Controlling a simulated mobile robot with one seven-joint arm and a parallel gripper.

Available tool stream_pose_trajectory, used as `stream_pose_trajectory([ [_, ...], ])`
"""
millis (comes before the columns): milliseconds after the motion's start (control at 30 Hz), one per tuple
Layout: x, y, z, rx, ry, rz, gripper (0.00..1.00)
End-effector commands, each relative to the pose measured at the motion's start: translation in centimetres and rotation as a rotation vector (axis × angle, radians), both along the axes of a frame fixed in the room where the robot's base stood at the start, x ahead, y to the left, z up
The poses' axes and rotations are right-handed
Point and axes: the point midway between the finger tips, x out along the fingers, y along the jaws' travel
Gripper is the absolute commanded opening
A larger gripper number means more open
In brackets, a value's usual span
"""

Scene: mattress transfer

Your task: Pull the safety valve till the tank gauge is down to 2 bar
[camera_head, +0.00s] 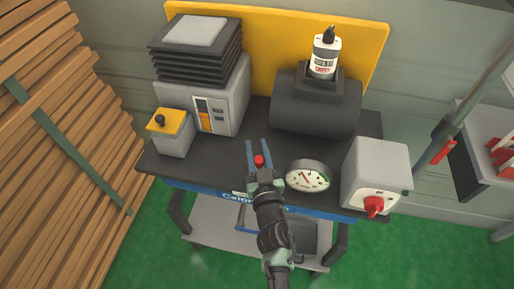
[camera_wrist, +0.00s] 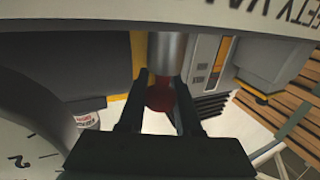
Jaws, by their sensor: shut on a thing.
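The safety valve shows as a red ball knob (camera_head: 259,160) at the front of the dark bench; in the wrist view the knob (camera_wrist: 159,97) hangs on a grey metal stem (camera_wrist: 166,55). My gripper (camera_head: 262,158) is shut on the knob, one finger on each side, as the wrist view of my gripper (camera_wrist: 162,90) also shows. The round tank gauge (camera_head: 308,177) stands just right of my gripper. Its red needle points up and left, but the numbers are too small to read. Part of its dial (camera_wrist: 28,150) with a "2" shows in the wrist view.
A dark tank (camera_head: 315,108) carrying a white bottle (camera_head: 324,57) stands behind the gauge. A grey box with a red switch (camera_head: 373,206) is at right. A grey machine (camera_head: 218,103) and small yellow-topped box (camera_head: 170,133) stand left. Wooden slats (camera_head: 65,125) fill the far left.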

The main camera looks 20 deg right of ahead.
Motion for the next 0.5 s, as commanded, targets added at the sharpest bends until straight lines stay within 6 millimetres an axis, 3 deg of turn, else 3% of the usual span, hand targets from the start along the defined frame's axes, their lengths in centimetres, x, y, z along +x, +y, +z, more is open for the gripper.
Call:
stream_pose_trajectory([
  [300, 0.0, 0.0, 1.8, 0.001, 0.001, 0.0, 0.0],
  [500, 0.0, 0.0, 1.6, -0.001, -0.001, -0.001, 0.0],
])
